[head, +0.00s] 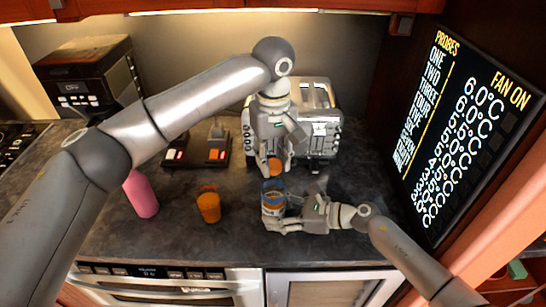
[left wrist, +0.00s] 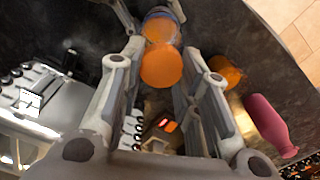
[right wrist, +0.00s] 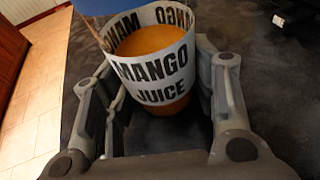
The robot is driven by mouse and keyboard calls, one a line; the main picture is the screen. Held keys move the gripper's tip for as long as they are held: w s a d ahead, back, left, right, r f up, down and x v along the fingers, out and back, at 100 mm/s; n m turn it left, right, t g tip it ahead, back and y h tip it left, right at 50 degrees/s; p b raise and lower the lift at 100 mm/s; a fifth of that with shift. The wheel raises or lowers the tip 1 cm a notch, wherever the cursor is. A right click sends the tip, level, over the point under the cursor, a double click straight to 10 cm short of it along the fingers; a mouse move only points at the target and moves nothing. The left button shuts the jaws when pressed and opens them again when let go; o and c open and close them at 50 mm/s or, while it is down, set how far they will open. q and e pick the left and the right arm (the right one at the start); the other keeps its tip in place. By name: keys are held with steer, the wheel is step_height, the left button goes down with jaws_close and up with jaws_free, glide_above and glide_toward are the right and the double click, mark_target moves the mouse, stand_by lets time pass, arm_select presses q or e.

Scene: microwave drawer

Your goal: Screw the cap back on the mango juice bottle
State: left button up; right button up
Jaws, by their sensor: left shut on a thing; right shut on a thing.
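The mango juice bottle (head: 272,205) stands at the counter's middle front, with a blue band near its top. My right gripper (head: 277,213) is shut around it from the right. In the right wrist view the bottle (right wrist: 152,72) shows its "MANGO JUICE" label between the fingers. My left gripper (head: 275,168) points down and is shut on the round orange cap (head: 275,168), behind and above the bottle. In the left wrist view the cap (left wrist: 161,67) sits between the fingers, and the bottle (left wrist: 160,27) shows beyond it. Whether they touch is hard to tell.
An orange jar (head: 208,207) and a pink bottle (head: 141,194) stand to the left. A toaster (head: 322,130) is behind the grippers and a black scale-like device (head: 185,155) lies behind left. A coffee machine (head: 88,82) stands at the back left; a display panel (head: 465,130) is at the right.

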arm_select(q)
steer(key=shift+f, duration=0.4)
stand_by(0.5)
steer(key=o, duration=0.9)
steer(key=o, duration=0.4)
steer(key=shift+o, duration=0.2)
steer(key=shift+r, duration=0.1)
steer(key=shift+r, duration=3)
